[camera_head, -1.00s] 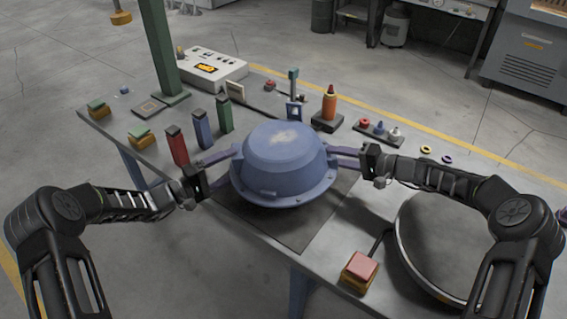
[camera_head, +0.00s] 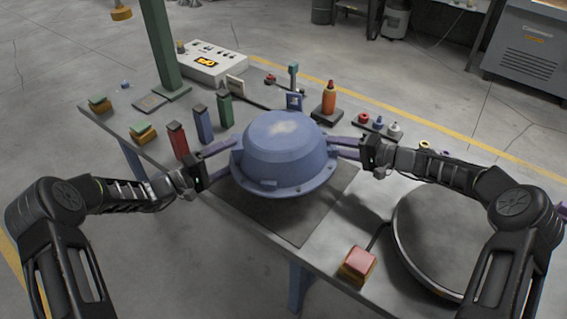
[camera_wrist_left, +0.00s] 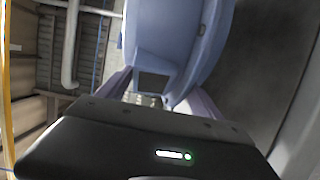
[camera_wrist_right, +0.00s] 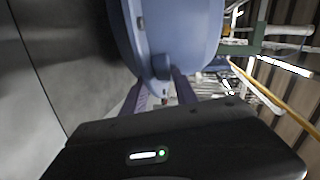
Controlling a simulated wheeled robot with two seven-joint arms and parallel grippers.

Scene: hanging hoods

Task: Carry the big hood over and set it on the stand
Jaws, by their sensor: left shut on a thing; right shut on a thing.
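The big hood (camera_head: 284,152) is a blue dome with a wide flange and a worn pale patch on top. It is held level above the dark square mat (camera_head: 300,225) on the table. My left gripper (camera_head: 214,163) is shut on its left side and my right gripper (camera_head: 346,148) is shut on its right side. The hood's side fills the top of the left wrist view (camera_wrist_left: 175,35) and the right wrist view (camera_wrist_right: 180,35); the exact grip points are partly hidden. A round dark plate with a pale rim (camera_head: 440,235) is at the right; I cannot tell whether it is the stand.
A red button box (camera_head: 358,262) stands at the front edge. Red, blue and green blocks (camera_head: 205,124) stand left of the hood. A control box (camera_head: 210,64) and green post (camera_head: 160,45) are at the back left.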

